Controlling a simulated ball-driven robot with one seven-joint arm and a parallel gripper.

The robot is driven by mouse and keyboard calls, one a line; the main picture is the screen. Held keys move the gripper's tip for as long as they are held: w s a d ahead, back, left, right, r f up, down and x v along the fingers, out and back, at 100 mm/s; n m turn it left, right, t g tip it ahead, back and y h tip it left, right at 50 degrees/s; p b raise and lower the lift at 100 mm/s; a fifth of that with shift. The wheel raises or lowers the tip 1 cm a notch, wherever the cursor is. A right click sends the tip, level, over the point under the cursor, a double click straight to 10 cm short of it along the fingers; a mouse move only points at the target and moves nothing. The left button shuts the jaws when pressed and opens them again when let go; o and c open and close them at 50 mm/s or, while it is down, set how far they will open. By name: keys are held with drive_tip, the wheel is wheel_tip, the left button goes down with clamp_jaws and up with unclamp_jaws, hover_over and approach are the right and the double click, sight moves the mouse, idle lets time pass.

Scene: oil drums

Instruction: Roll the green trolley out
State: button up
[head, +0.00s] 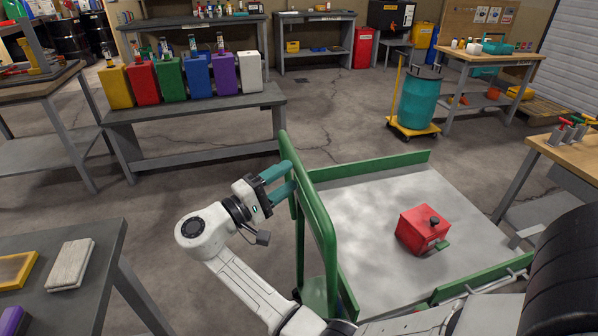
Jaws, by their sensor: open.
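The green trolley (326,232) fills the lower right middle of the head view. It has a tall green push handle on its left side, a pale worn deck and low green rails at the far and near edges. A red can (423,230) with a dark cap stands on the deck. My gripper (289,177) reaches from the left to the upper part of the handle. Its two teal fingers are apart at the green bar; whether the bar lies between them is hard to tell. Part of the trolley's near side is hidden by my arm.
A grey bench (200,106) with several coloured cans stands behind left. A teal drum (420,100) on a yellow dolly (411,129) stands beyond the trolley. A wooden-topped workbench (568,150) is close on the right, a grey table (95,250) at front left. Floor between is clear.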

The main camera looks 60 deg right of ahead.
drive_tip(key=shift+v, duration=2.2)
drive_tip(key=shift+s+f, duration=0.1)
drive_tip(key=s+a+f+n+t+y, duration=0.1)
drive_tip(key=s+a+f+t+y, duration=0.15)
drive_tip(key=f, duration=0.35)
drive_tip(key=s+a+f+n+t+y, duration=0.1)
drive_tip(key=s+f+t+y, duration=0.1)
drive_tip(key=f+t+y, duration=0.3)
drive_tip(key=s+a+f+n+t+y, duration=0.1)
drive_tip(key=s+a+f+t+y, duration=0.15)
drive_tip(key=f, duration=0.45)
drive_tip(key=s+a+n+t+y, duration=0.1)
drive_tip(key=s+a+t+y, duration=0.25)
drive_tip(key=a+y, duration=0.7)
drive_tip(key=s+a+f+g+h+p, duration=0.1)
drive_tip(key=s+f+g+h+p, duration=0.2)
drive_tip(key=s, duration=0.5)
drive_tip(key=shift+s, duration=0.4)
